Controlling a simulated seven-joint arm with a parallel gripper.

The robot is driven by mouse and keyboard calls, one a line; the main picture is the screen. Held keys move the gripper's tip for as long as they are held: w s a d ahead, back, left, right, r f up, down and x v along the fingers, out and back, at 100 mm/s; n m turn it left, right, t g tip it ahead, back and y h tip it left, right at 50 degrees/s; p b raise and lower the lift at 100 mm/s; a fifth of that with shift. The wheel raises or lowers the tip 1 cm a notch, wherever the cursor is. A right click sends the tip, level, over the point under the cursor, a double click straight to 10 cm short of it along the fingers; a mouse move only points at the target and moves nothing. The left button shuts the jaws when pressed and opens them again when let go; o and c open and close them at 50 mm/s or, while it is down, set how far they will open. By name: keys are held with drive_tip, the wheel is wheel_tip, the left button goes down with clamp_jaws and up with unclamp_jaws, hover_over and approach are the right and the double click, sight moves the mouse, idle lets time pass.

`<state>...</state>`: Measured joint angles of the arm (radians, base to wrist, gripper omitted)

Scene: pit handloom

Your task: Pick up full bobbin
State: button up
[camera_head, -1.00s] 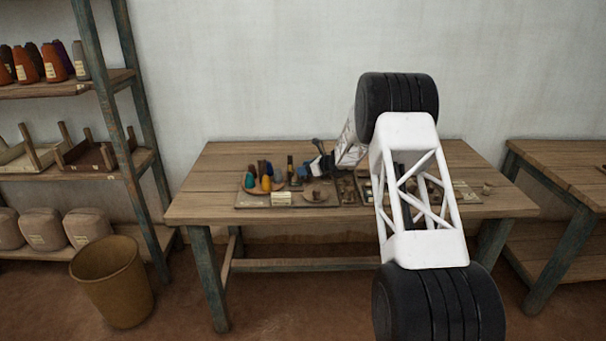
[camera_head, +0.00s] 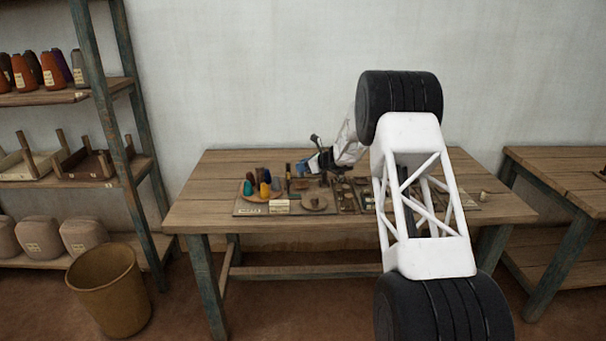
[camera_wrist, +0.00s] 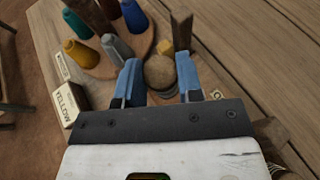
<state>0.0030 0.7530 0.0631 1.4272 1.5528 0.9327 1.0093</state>
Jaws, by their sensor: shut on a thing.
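My gripper (camera_wrist: 159,88) has its two blue fingers closed on either side of a round tan-brown thing, which looks like the full bobbin (camera_wrist: 160,72) seen from its end. Its lower part is hidden by the gripper. In the head view my gripper (camera_head: 303,166) is small, above the back middle of the table, and the bobbin in it cannot be made out. A dark upright piece (camera_wrist: 182,30) and a small yellow piece (camera_wrist: 165,47) show just beyond the fingers in the wrist view.
A box labelled YELLOW (camera_wrist: 68,103) lies nearby. The table (camera_head: 200,195) is bare at its left end.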

drive_tip(key=shift+r, duration=2.6)
